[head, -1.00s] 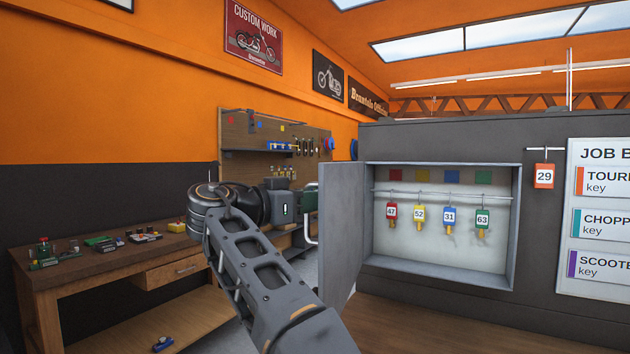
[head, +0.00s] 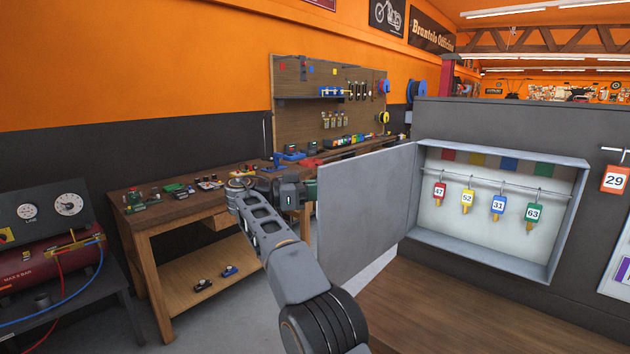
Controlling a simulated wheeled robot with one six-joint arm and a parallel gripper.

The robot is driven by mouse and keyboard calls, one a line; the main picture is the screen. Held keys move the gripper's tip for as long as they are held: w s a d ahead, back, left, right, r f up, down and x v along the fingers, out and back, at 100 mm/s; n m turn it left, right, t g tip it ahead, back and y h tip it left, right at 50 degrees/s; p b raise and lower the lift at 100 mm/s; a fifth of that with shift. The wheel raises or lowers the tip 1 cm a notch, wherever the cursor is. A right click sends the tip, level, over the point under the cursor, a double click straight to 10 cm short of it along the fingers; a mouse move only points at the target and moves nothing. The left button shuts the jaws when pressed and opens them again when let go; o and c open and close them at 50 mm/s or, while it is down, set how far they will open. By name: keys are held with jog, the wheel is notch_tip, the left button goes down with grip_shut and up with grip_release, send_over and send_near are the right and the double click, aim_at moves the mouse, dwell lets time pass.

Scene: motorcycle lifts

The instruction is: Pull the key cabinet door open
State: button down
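The key cabinet (head: 428,236) is a grey box in the dark wall at right. Its door (head: 362,215) stands wide open, swung out to the left on the cabinet's left side. Inside, several numbered key tags hang from a rail: red 47 (head: 439,191), yellow 52 (head: 467,202), blue 31 (head: 498,205) and green 63 (head: 532,213). My gripper (head: 308,194) is at the far end of my arm, by the door's outer left edge. Its fingers are mostly hidden, so I cannot tell whether they touch the door or its handle.
A wooden workbench (head: 160,275) with small parts stands at left behind my arm. A red compressor (head: 50,262) is at far left. An orange tag 29 (head: 615,180) hangs right of the cabinet. A wooden surface (head: 440,315) lies below the cabinet.

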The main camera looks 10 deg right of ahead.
jog(key=shift+w, duration=0.1)
dwell(0.3)
jog(key=c, duration=1.3)
grip_release()
jog(key=shift+w+f, duration=0.1)
jog(key=shift+o, duration=0.8)
